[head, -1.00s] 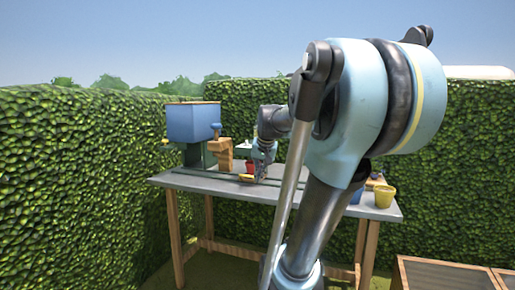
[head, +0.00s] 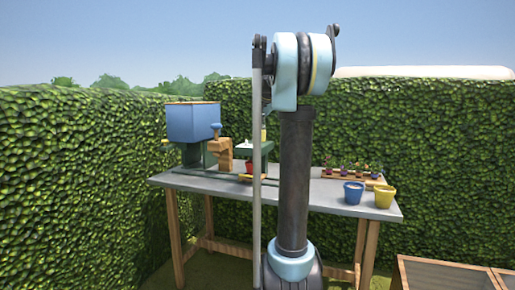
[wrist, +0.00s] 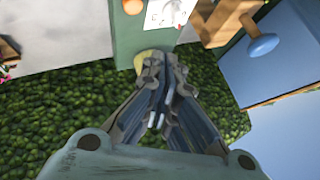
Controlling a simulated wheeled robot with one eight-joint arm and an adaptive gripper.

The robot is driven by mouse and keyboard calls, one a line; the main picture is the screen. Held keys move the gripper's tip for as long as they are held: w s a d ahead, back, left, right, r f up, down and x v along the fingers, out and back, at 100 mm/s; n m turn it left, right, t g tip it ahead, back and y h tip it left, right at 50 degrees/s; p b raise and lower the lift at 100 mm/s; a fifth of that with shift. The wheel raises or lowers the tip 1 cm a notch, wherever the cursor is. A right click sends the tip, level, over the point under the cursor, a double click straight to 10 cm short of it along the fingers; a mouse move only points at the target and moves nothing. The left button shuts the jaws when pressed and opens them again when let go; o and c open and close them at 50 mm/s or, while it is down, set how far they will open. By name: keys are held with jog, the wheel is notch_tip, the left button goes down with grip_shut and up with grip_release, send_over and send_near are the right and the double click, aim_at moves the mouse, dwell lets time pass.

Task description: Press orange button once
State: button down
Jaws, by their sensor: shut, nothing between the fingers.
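A round orange piece (wrist: 133,6), likely the orange button, is cut off by the top edge of the wrist view, on the green stand (wrist: 128,32). A pale yellow rounded part (wrist: 146,57) sits at the stand's end, partly behind my fingertips. My gripper (wrist: 154,88) is shut and empty. Its fingers point toward the yellow part in that view; I cannot tell whether they touch it. The orange piece lies beyond the fingertips. In the head view the green stand (head: 264,153) is partly hidden by my arm, which also hides my gripper. No orange button is clear there.
A blue hopper (head: 193,122) with a wooden piece (head: 225,155) stands left on the grey table (head: 210,184). A red pot (head: 249,166) is beside the stand. A blue pot (head: 353,192), yellow pot (head: 384,196) and potted-flower tray (head: 345,178) are right. Hedges (head: 430,130) enclose the back.

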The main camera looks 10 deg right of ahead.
jog(key=shift+w+d+r+m, duration=0.15)
jog(key=shift+w+d+r, duration=0.15)
jog(key=shift+w, duration=0.35)
jog(key=shift+w+d+r+m, duration=0.15)
jog(key=shift+w+r, duration=0.1)
jog(key=shift+w, duration=0.35)
jog(key=shift+f, duration=0.1)
send_over(258, 145)
jog(key=w+d, duration=0.1)
jog(key=shift+d+f, duration=0.1)
jog(key=shift+f, duration=4.2)
jog(key=shift+f, duration=0.15)
jog(key=shift+f, duration=0.2)
jog(key=shift+f, duration=0.6)
jog(key=shift+r, duration=1.05)
